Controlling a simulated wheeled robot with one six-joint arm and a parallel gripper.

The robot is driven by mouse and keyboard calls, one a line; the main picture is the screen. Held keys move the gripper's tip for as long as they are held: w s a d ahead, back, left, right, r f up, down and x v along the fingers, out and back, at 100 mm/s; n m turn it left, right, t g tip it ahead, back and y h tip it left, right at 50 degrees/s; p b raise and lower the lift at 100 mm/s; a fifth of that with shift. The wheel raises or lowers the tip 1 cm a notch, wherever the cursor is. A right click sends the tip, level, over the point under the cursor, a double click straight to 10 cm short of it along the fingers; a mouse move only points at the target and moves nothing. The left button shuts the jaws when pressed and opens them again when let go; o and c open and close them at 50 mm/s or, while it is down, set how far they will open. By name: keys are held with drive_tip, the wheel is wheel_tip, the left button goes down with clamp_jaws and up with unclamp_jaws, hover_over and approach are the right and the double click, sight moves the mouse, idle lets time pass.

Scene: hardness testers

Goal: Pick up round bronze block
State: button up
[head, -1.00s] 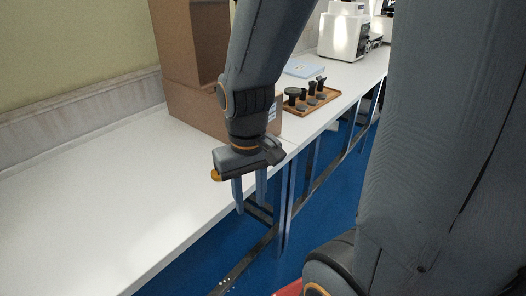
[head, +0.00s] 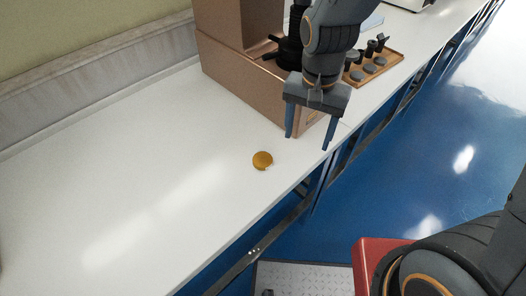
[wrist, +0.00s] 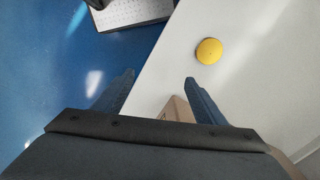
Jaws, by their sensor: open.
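The round bronze block (head: 262,160) lies flat on the white table (head: 120,190), near its front edge. It looks like a small golden-yellow disc, and it also shows in the wrist view (wrist: 209,51), beyond and to the right of the fingertips. My gripper (head: 308,142) is open and empty. In the head view it is up and to the right of the block, in front of the cardboard box. In the wrist view my gripper (wrist: 158,78) has one finger over the blue floor and one over the table. Nothing hides the block.
The table left of the block is clear. Blue floor (head: 440,130) lies beyond the front edge.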

sight(262, 159)
drive_tip(key=a+m+p, duration=0.1)
drive_tip(key=a, duration=0.2)
drive_tip(key=a+m+p, duration=0.1)
drive_tip(key=a, duration=0.3)
drive_tip(key=s+a+p, duration=0.1)
drive_tip(key=a, duration=0.2)
drive_tip(key=shift+s+a+f+m, duration=0.1)
drive_tip(key=shift+a+f+m, duration=0.2)
drive_tip(key=shift+a+m, duration=0.1)
drive_tip(key=shift+f+p, duration=0.9)
drive_tip(key=shift+f, duration=2.9)
drive_tip(key=c, duration=1.5)
drive_tip(key=shift+r, duration=0.15)
